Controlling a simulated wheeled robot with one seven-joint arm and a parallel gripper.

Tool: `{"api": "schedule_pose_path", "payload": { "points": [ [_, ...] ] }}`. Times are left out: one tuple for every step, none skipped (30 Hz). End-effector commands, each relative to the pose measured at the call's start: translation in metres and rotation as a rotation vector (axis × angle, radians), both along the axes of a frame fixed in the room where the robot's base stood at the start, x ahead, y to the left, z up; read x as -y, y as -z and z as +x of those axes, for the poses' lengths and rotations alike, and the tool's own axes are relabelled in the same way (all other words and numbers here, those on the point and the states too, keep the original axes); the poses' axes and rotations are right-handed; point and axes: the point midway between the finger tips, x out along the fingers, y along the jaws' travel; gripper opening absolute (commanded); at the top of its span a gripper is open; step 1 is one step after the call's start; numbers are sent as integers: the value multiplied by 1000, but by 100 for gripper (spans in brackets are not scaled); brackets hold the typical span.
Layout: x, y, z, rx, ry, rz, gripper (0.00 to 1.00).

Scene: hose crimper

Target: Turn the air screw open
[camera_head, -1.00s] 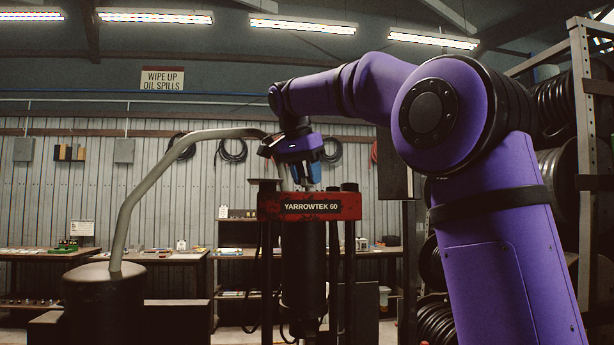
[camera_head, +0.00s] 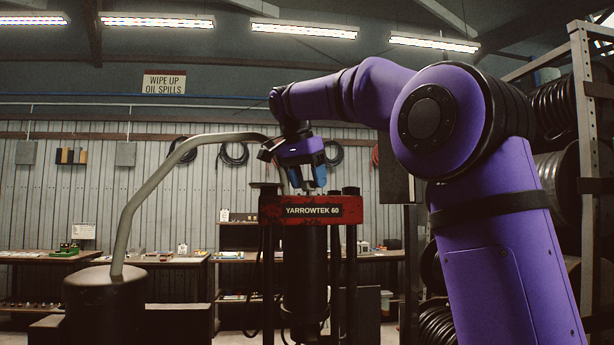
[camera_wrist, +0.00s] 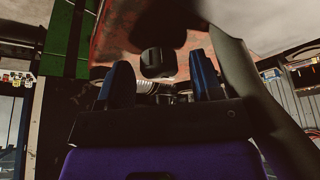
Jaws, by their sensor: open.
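The red crimper head (camera_head: 275,212), labelled YARROWTEK 60, stands in the middle of the head view. My gripper (camera_head: 307,182) points down just above its top, with blue fingers. In the wrist view, my gripper (camera_wrist: 159,64) is open, with one finger on each side of a dark, rounded knob-like part (camera_wrist: 153,58). A ribbed, light metal part (camera_wrist: 146,87) shows between the fingers, partly hidden by the gripper body. I cannot tell for certain which of these is the air screw, or whether the fingers touch anything.
A thick grey hose (camera_head: 150,185) arches from a dark drum (camera_head: 105,290) towards the crimper; a thick dark curved part (camera_wrist: 235,75) passes close beside the right finger in the wrist view. A rack of hose reels (camera_head: 582,150) stands at right. Workbenches (camera_head: 165,259) line the back wall.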

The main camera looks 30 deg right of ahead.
Motion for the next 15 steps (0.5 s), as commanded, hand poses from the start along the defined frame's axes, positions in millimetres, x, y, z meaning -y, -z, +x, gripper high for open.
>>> {"api": "schedule_pose_path", "payload": {
  "points": [
    [-1, -1, 0, 0, 0, 0, 60],
    [-1, -3, 0, 0, 0, 0, 60],
    [-2, -5, 0, 1, -1, 0, 60],
    [-3, -8, -1, 2, -2, 0, 60],
    [-5, -12, -1, 3, -2, 0, 60],
    [-7, -17, -2, 2, -2, 0, 60],
    [-8, -21, -2, 3, -2, 0, 60],
    [-10, -26, -3, 3, -2, 0, 60],
    [-13, -33, -3, 3, -2, 0, 60],
    [-15, -38, -4, 3, -2, 0, 60],
    [-17, -43, -5, 4, -2, -1, 60],
    [-20, -50, -7, 3, -2, 0, 60],
    [-22, -55, -7, 4, -2, -1, 60],
    [-23, -59, -7, 2, -1, -1, 60],
    [-25, -65, -8, 2, -1, -1, 60]
  ]
}}
